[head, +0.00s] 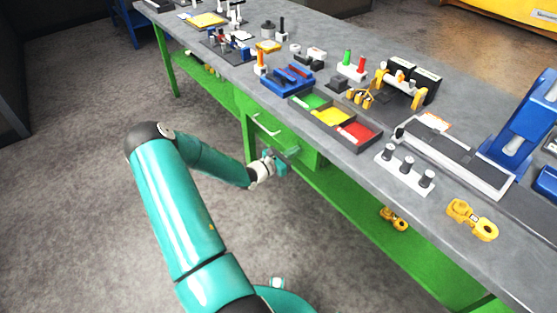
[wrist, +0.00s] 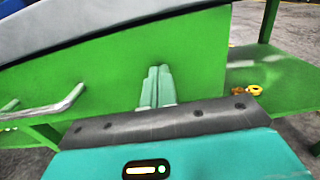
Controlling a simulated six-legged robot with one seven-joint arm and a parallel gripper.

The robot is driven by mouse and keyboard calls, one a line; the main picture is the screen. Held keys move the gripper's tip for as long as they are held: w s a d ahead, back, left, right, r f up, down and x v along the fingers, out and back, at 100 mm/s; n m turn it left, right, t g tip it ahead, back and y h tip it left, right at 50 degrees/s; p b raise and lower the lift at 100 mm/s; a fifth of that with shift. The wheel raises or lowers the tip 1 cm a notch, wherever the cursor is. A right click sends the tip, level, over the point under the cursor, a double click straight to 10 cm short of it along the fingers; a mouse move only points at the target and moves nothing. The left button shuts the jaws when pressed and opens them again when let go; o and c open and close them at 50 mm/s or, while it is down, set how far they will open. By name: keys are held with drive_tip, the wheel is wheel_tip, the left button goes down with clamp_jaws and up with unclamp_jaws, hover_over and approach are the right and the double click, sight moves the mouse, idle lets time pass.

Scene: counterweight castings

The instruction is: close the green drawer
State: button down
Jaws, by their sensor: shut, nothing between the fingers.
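The green drawer (head: 283,131) is under the grey tabletop of the green workbench, with a pale bar handle on its front. In the wrist view, its green front (wrist: 110,88) fills the middle and its handle (wrist: 52,110) is at the left. I cannot tell how far the drawer stands out. My gripper (head: 291,153) is low in front of the drawer, to the right of the handle. In the wrist view, the fingers (wrist: 157,70) are together, empty and pointing at the green front. Whether the fingertips touch it is not clear.
The bench top (head: 460,137) overhangs the drawer and carries a tray of coloured bins (head: 373,145) and several fixtures. A green lower shelf (head: 345,195) runs beneath, with a yellow casting (head: 393,218) on it. The floor (head: 75,190) at the left is clear.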

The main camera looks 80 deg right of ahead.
sight(302, 146)
drive_tip(key=x, duration=0.3)
drive_tip(key=shift+s+d+r, duration=0.15)
drive_tip(key=shift+s+d, duration=0.05)
drive_tip(key=shift+s, duration=0.05)
drive_tip(key=shift+s, duration=0.1)
drive_tip(key=v, duration=1.4)
drive_tip(key=shift+w+a, duration=0.2)
drive_tip(key=shift+w, duration=0.15)
